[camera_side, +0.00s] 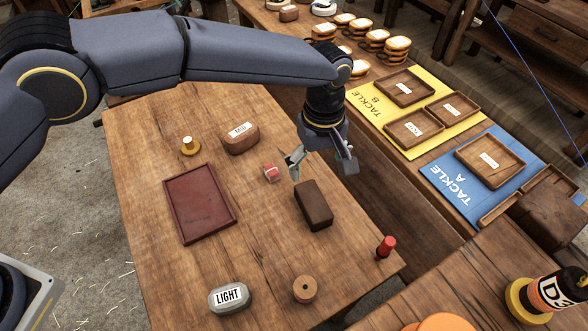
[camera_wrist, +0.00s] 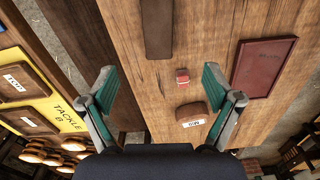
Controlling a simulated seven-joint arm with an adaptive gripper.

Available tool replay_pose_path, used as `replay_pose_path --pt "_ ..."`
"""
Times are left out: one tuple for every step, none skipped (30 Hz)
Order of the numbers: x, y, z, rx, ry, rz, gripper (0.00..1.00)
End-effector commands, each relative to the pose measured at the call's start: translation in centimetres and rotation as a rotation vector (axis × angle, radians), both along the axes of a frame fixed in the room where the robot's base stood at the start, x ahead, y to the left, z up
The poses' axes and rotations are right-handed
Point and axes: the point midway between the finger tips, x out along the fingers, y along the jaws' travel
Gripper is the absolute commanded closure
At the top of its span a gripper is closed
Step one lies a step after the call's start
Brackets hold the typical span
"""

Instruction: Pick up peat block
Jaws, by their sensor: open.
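The peat block appears to be the dark brown rectangular block (camera_side: 314,205) lying on the wooden table near its right side. It shows in the wrist view (camera_wrist: 157,28) at the top centre, partly cut off by the frame edge. My gripper (camera_side: 321,165) is open and empty, above the table's right edge and just behind the block in the side view. In the wrist view my gripper's fingers (camera_wrist: 159,82) are spread wide, with the block beyond their tips. The gripper and block look apart.
A small red-and-white piece (camera_side: 271,174), a labelled brown block (camera_side: 240,138) and a dark red tray (camera_side: 199,204) lie left of the gripper. A grey LIGHT weight (camera_side: 229,298), wooden disc (camera_side: 304,289) and red peg (camera_side: 386,247) stand toward the front. Tackle mats (camera_side: 438,178) lie right.

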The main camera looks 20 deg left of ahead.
Motion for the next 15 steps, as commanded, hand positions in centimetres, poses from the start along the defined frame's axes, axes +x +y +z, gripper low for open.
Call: replay_pose_path --pt "-0.2 -0.2 -0.5 0.001 -0.001 -0.006 0.1" --pt "-0.2 -0.2 -0.9 0.001 0.001 -0.007 0.1" --pt "-0.2 -0.2 -1.7 0.002 0.001 -0.006 0.1" --pt "-0.2 -0.1 -2.4 0.002 0.002 -0.006 0.1" --pt "-0.2 -0.1 -3.1 0.002 0.002 -0.005 0.1" --pt "-0.2 -0.1 -4.1 0.003 0.002 -0.005 0.1" --pt "-0.2 -0.1 -4.8 0.002 0.002 -0.005 0.1" --pt "-0.2 -0.1 -5.6 0.002 0.002 -0.005 0.1" --pt "-0.2 -0.1 -6.5 0.002 0.003 -0.005 0.1" --pt "-0.2 -0.1 -7.2 0.002 0.001 -0.005 0.1" --pt "-0.2 -0.1 -7.8 0.002 0.001 -0.005 0.1" --pt "-0.2 -0.1 -8.6 0.001 0.001 -0.005 0.1" --pt "-0.1 -0.1 -9.2 0.0 0.0 -0.005 0.1" --pt "-0.1 -0.1 -9.6 0.0 0.0 -0.005 0.1" --pt "-0.1 -0.1 -10.1 0.0 0.0 -0.005 0.1"
